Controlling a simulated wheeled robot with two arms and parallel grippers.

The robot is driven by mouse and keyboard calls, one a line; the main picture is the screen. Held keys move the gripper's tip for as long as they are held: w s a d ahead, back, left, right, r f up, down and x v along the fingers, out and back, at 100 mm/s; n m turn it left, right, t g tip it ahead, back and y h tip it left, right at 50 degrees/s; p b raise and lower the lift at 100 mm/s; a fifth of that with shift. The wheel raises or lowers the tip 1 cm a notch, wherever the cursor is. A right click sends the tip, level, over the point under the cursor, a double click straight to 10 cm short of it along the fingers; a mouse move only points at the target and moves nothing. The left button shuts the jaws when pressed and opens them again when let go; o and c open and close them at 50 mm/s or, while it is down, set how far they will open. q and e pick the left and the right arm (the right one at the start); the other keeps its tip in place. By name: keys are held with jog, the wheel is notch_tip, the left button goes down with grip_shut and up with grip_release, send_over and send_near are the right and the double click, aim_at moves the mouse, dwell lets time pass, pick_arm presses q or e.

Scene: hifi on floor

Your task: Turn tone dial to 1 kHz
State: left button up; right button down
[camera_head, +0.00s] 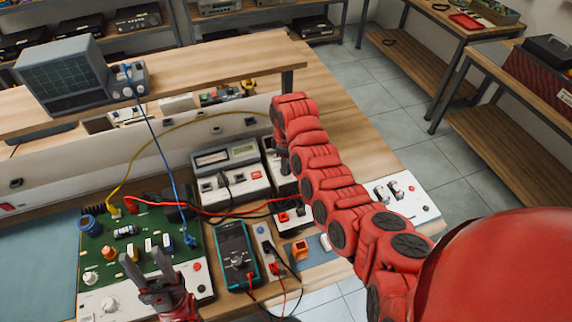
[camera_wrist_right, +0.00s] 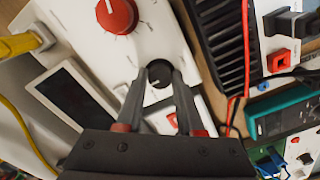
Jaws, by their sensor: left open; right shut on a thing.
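In the right wrist view, a black round dial (camera_wrist_right: 160,75) with a light pointer mark sits on a white instrument panel (camera_wrist_right: 80,48). My right gripper (camera_wrist_right: 160,80) is shut on this dial, with one dark finger on each side. A larger red knob (camera_wrist_right: 117,15) with scale marks is beside it; the lettering is too small to read. In the head view, my right arm reaches over the bench and largely hides this panel and the dial. My left gripper (camera_head: 146,266) is open and empty above the green circuit board (camera_head: 115,240).
A teal multimeter (camera_head: 236,252) with leads lies right of the board. A white meter box (camera_head: 228,168) stands behind it. An oscilloscope (camera_head: 62,75) is on the shelf. Blue, yellow and red cables cross the bench. A yellow plug (camera_wrist_right: 18,45) is near the panel.

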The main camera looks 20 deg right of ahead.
jog(key=c, duration=0.5)
grip_release()
jog(key=shift+r, duration=0.1)
jog(key=shift+r+b, duration=0.3)
jog(key=shift+r, duration=0.05)
notch_tip(320, 180, up, 16)
jog(key=shift+r, duration=0.25)
